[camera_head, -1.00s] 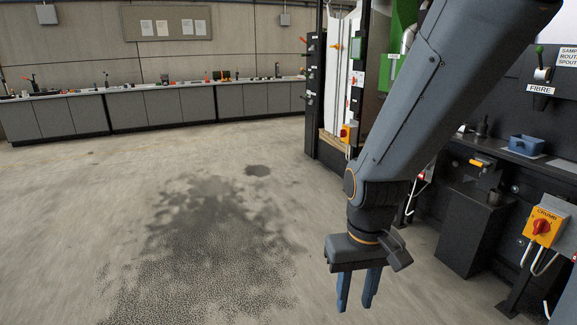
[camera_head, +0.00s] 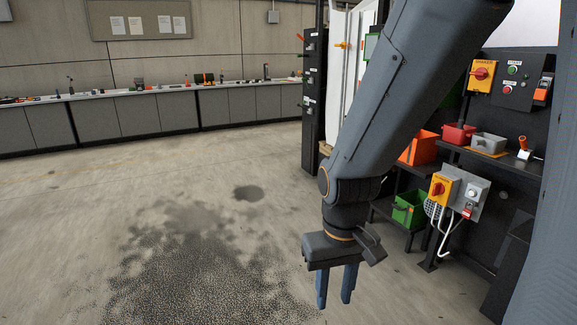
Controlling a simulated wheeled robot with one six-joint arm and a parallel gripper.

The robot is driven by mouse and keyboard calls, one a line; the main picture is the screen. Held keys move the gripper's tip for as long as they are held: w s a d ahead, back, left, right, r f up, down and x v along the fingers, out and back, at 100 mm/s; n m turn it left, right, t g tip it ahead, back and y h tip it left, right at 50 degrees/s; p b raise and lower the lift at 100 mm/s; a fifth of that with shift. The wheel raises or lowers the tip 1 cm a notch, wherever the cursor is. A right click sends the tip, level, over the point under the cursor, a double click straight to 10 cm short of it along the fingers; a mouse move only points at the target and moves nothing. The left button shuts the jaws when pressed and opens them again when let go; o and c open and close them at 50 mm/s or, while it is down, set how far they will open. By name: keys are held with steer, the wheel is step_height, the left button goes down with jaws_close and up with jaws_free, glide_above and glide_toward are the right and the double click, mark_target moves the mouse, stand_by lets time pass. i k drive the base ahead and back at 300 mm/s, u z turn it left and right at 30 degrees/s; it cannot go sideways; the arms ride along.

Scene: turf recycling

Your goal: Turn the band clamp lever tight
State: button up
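My gripper (camera_head: 335,287) hangs at the lower middle of the view, fingers pointing down over bare floor. Its two blue fingers stand apart with nothing between them. I cannot make out a band clamp or its lever for certain. A small orange-tipped handle (camera_head: 523,143) stands on the dark shelf at the right, but it is too small to identify. My gripper is well away from it, lower and to the left. My arm hides part of the machinery behind it.
At the right are a yellow switch box with a red knob (camera_head: 440,189), a red bin (camera_head: 459,134), a grey bin (camera_head: 489,143) and a green crate (camera_head: 409,209). A long workbench (camera_head: 140,110) lines the back wall. The floor (camera_head: 100,210) at left is clear, with dark granules.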

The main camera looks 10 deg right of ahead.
mark_target(522, 139)
steer(key=z, duration=0.35)
steer(key=i, duration=1.55)
steer(key=z, duration=1.5)
steer(key=i, duration=1.3)
steer(key=z, duration=0.75)
